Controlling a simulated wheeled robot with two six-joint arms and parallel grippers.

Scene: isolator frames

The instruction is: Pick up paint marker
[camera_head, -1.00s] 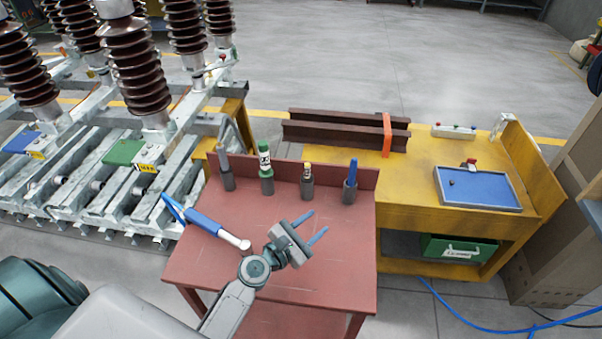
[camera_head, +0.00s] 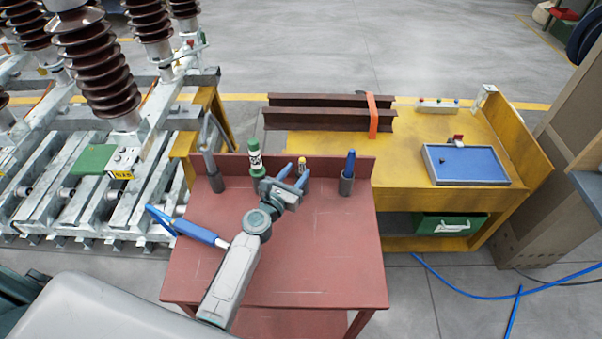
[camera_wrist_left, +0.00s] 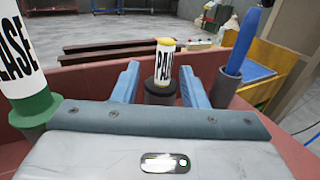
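The paint marker is a white tube with a yellow cap and black lettering (camera_wrist_left: 165,62), upright in a dark round holder (camera_wrist_left: 160,92). In the head view its cap (camera_head: 302,161) shows just beyond my left gripper, which hides its lower part. My left gripper (camera_head: 293,174) is open over the red table (camera_head: 330,250). In the left wrist view its two blue fingers (camera_wrist_left: 160,70) stand apart, with the marker seen between them. I cannot tell whether the marker is inside the grip. My right gripper is in neither view.
A white-and-green grease tube (camera_head: 255,160) stands left of the marker, a blue pen-like item (camera_head: 349,162) right of it. A blue-handled tool (camera_head: 195,232) lies at the table's left. The table's right front is clear.

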